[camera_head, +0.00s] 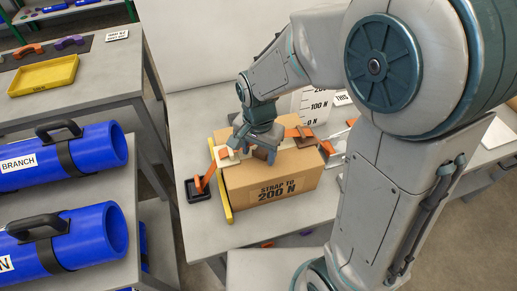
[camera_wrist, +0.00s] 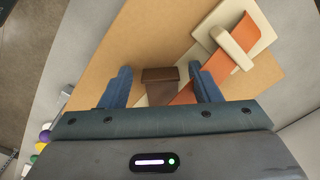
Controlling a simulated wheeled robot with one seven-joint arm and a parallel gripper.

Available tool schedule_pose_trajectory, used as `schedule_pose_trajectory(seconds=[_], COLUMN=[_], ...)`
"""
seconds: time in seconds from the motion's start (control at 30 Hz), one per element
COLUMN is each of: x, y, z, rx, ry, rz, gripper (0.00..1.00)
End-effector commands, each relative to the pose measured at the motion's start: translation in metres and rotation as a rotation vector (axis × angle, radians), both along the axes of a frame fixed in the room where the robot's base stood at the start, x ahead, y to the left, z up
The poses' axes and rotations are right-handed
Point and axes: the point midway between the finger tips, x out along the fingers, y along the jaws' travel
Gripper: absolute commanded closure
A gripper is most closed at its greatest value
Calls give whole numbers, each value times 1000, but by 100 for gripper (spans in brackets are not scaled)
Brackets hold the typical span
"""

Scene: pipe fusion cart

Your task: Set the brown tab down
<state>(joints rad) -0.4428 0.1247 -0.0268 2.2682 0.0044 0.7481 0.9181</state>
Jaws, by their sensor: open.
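The brown tab (camera_wrist: 160,75) lies between my gripper's two blue fingers in the wrist view, with a gap on each side. My gripper (camera_wrist: 160,84) is open, just above the top of the cardboard box (camera_wrist: 110,60). In the head view my gripper (camera_head: 252,148) is over the box (camera_head: 240,195), labelled "STRAP TO 200 N". A brown piece (camera_head: 264,154) shows beside the fingers there. An orange strap (camera_wrist: 232,58) runs across the box top, past the tab and through a cream fitting (camera_wrist: 237,40). How the tab meets the strap is partly hidden by my gripper.
A yellow strip (camera_head: 220,185) stands along the box's left side. A dark device (camera_head: 198,190) with an orange strap end sits left of it on the grey table (camera_head: 190,120). Blue cylinders (camera_head: 75,238) and a yellow tray (camera_head: 44,76) occupy the benches at left.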

Motion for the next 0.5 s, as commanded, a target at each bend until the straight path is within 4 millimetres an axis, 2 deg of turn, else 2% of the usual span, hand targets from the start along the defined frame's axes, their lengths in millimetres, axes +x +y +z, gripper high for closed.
schedule_pose_trajectory(seconds=[0.17, 0.23, 0.5], x=[0, 1, 1], y=[0, 0, 1], z=[7, 17, 75], rx=[1, 2, 2], ry=[-2, -5, -6], rz=[0, 0, 0], gripper=[43, 43, 43])
